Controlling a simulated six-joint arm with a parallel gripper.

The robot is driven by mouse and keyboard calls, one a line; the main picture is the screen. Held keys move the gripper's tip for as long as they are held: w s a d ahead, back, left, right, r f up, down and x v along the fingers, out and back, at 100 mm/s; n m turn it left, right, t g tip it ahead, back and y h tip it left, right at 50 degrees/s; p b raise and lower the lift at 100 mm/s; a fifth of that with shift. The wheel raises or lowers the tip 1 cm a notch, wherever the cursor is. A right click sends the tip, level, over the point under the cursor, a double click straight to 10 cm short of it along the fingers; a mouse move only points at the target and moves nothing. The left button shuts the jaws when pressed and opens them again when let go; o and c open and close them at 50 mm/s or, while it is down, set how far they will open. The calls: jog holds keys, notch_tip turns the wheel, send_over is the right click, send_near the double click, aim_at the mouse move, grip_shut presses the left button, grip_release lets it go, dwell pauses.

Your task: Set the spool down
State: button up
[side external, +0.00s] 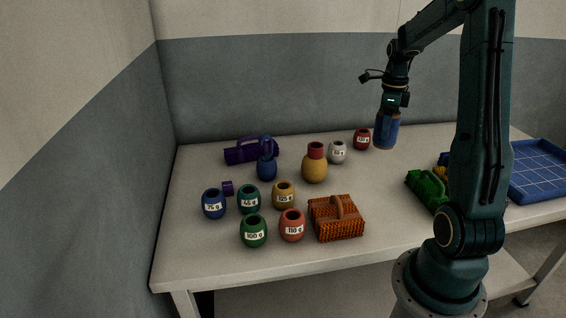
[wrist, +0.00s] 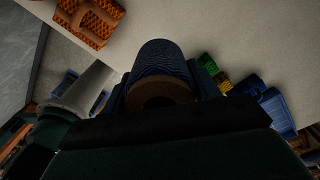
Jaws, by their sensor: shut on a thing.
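The spool is a dark blue ribbed cylinder (side external: 386,132) with a brownish end; it also fills the centre of the wrist view (wrist: 162,62). My gripper (side external: 392,108) is shut on the spool and points down, with the spool hanging nearly upright below it, slightly tilted. The spool seems to be above the back right part of the pale table (side external: 240,272), to the right of a red jar (side external: 362,139). Its exact height over the table is hard to tell. In the wrist view the dark fingers sit at both sides of the spool.
Several labelled jars, such as a green one (side external: 253,231), stand left and centre. An orange woven basket (side external: 336,218) is near the front edge. A green brush-like thing (side external: 427,190) and a blue gridded tray (side external: 538,168) lie right. Bare tabletop lies between basket and back jars.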

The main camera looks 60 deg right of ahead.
aim_at(382, 147)
notch_tip(382, 147, down, 16)
jog(key=shift+r, duration=0.25)
dwell(0.3)
jog(key=shift+f, duration=2.1)
jog(key=shift+f, duration=0.15)
jog(key=o, duration=1.1)
notch_tip(382, 147, up, 12)
jog(key=shift+r, duration=0.15)
